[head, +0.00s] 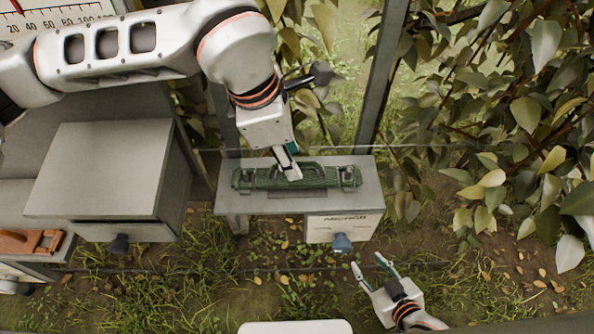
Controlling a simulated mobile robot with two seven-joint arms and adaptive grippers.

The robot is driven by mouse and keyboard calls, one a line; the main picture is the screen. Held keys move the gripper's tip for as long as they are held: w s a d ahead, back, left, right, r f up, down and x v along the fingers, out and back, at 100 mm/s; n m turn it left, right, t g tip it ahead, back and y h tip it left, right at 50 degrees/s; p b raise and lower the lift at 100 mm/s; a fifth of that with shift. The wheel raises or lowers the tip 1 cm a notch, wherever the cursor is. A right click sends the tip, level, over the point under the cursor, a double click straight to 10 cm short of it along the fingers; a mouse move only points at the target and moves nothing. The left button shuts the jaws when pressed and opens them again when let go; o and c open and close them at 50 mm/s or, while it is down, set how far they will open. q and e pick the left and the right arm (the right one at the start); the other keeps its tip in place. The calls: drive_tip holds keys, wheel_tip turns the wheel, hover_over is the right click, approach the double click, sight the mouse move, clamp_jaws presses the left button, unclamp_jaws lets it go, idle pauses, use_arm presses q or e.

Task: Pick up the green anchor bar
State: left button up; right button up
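The green anchor bar (262,179) lies lengthwise on a small grey table (235,199). It has a raised handle in the middle and a metal clip near each end. My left gripper (290,168) reaches down over the middle of the bar, at the handle. Its fingertips overlap the bar in the head view, and I cannot tell whether they touch it or are shut on it. My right gripper (367,262) is low in front of the table, with its two fingers spread and nothing between them.
A grey cabinet (105,170) with a dark knob stands left of the table. A white box front with a blue knob (341,243) is under the table's right part. Leafy branches (500,130) fill the right side, beside a grey post (382,75).

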sight(314, 175)
use_arm(q)
drive_tip(key=x, duration=0.4)
drive_tip(key=shift+w+d+f+p, duration=0.1)
drive_tip(key=shift+w+d+p, duration=0.1)
drive_tip(key=shift+w+p, duration=0.1)
clamp_jaws()
